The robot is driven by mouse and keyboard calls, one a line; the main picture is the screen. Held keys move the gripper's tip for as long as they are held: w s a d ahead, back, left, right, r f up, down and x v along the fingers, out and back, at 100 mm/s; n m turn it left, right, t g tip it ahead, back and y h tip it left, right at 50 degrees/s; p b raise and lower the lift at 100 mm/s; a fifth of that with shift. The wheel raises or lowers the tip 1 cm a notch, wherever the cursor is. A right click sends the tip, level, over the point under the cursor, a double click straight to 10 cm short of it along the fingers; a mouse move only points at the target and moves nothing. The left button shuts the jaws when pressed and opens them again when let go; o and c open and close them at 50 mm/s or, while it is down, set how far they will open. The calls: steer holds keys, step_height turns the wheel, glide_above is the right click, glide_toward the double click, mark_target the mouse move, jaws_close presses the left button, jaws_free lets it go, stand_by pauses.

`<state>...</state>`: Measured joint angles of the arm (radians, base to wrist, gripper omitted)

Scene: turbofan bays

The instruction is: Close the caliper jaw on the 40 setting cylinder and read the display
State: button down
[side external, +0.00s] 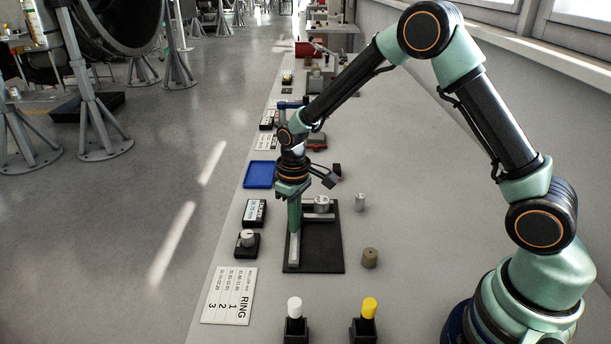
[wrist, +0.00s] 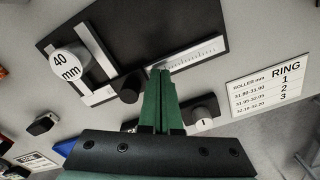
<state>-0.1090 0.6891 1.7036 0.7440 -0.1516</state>
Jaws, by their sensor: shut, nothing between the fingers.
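The 40 setting cylinder (wrist: 68,64) is a light disc marked "40 mm" in the wrist view. It stands on the caliper's black base plate (side external: 318,262) and shows in the side view (side external: 321,203). The caliper has pale jaw bars (wrist: 97,48), a graduated scale (wrist: 197,52) and a black knob (wrist: 128,88). Whether a jaw touches the cylinder cannot be told. My gripper (side external: 294,231) points down over the plate's left part, its green fingers shut together and empty. In the wrist view the fingertips (wrist: 160,72) lie between knob and scale. A small display box (side external: 255,213) stands left of the plate; its digits are unreadable.
A dial knob (side external: 247,239) and a RING card (side external: 230,296) lie left of the plate. White (side external: 294,308) and yellow (side external: 369,308) capped pegs stand in front. A brown cylinder (side external: 370,257) and grey cylinder (side external: 360,202) stand right. A blue tray (side external: 260,174) lies behind.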

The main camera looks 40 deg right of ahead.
steer(key=shift+s+a+r, duration=0.1)
steer(key=shift+s+a, duration=0.05)
steer(key=shift+s, duration=0.05)
step_height(320, 180, up, 7)
stand_by(0.9)
steer(key=s+d+r+m+t, duration=0.1)
steer(key=s+d+r+t, duration=0.1)
steer(key=s+r, duration=0.5)
steer(key=s+d+r+m+t, duration=0.2)
steer(key=s+d+r+t, duration=0.1)
steer(key=s+r, duration=0.5)
steer(key=shift+s+t, duration=0.25)
steer(key=shift+t, duration=0.05)
